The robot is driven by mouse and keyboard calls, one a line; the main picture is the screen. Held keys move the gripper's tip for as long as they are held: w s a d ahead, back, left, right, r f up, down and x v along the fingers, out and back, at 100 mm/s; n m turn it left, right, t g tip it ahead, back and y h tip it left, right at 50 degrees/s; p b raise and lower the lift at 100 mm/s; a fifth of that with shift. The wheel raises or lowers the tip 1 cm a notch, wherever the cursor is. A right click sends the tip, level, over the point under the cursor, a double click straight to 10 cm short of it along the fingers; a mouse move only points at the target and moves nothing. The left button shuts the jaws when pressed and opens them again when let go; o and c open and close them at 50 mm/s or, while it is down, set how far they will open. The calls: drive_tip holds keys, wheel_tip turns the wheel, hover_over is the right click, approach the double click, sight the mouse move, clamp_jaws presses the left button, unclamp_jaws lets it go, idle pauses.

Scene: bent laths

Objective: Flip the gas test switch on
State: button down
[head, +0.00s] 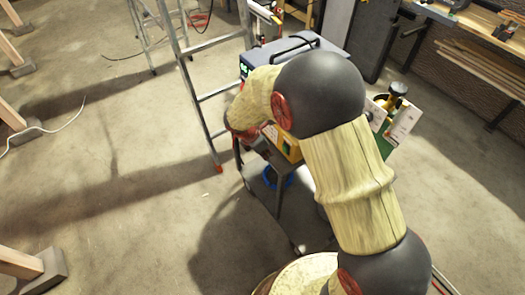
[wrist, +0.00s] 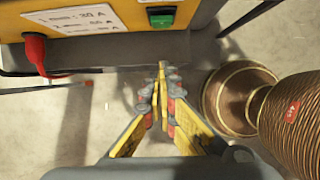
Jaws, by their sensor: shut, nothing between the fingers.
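The machine (head: 262,55) stands on a cart in the head view, with a green-lit display on its left end. My arm covers much of its front. In the wrist view, the machine's yellow front panel (wrist: 125,12) runs along the top edge. In the head view my gripper is hidden.
A red plug (wrist: 36,52) sticks out of the panel to the left of the switch, beside a white label plate (wrist: 75,18). In the head view, an aluminium ladder (head: 190,75) stands close to the cart's left.

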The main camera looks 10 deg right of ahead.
drive_tip(key=d, duration=0.1)
drive_tip(key=w+d, duration=0.1)
drive_tip(key=d+b, duration=0.1)
drive_tip(key=d, duration=0.1)
drive_tip(key=shift+w+f, duration=0.1)
drive_tip(key=shift+w, duration=0.25)
drive_tip(key=shift+p, duration=0.35)
drive_tip(key=p, duration=0.2)
drive_tip(key=d+y+p, duration=0.1)
drive_tip(key=p, duration=0.1)
drive_tip(key=shift+w+r+p, duration=0.2)
drive_tip(key=shift+p, duration=0.15)
drive_tip(key=shift+r, duration=0.1)
drive_tip(key=shift+r+p, duration=0.75)
drive_tip(key=shift+p, duration=0.15)
